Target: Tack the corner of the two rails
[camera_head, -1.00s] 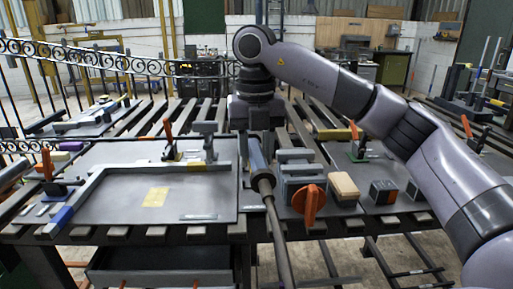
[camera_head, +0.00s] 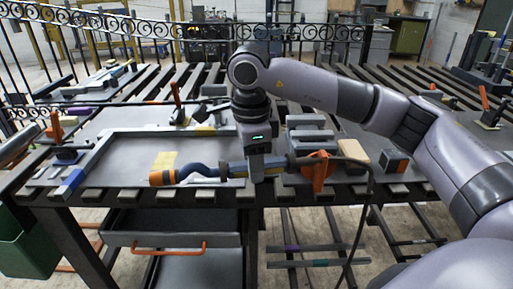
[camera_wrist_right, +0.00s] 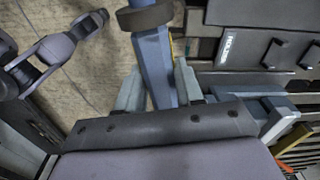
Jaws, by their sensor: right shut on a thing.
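Two grey rails form an L on the left plate of the bench: the back rail (camera_head: 165,130) runs left to right, and the side rail (camera_head: 92,158) slants toward the front to a blue end. They meet at the far-left corner (camera_head: 112,135). My right gripper (camera_head: 260,166) is shut on a torch-like tool with a blue handle (camera_head: 205,171), held roughly level above the front bench edge. In the right wrist view the blue handle (camera_wrist_right: 155,65) sits between the fingers. My left gripper is not visible.
Orange-handled clamps (camera_head: 177,98) stand at the back rail and at the left (camera_head: 57,130). A cable (camera_head: 366,205) hangs from the tool's right end.

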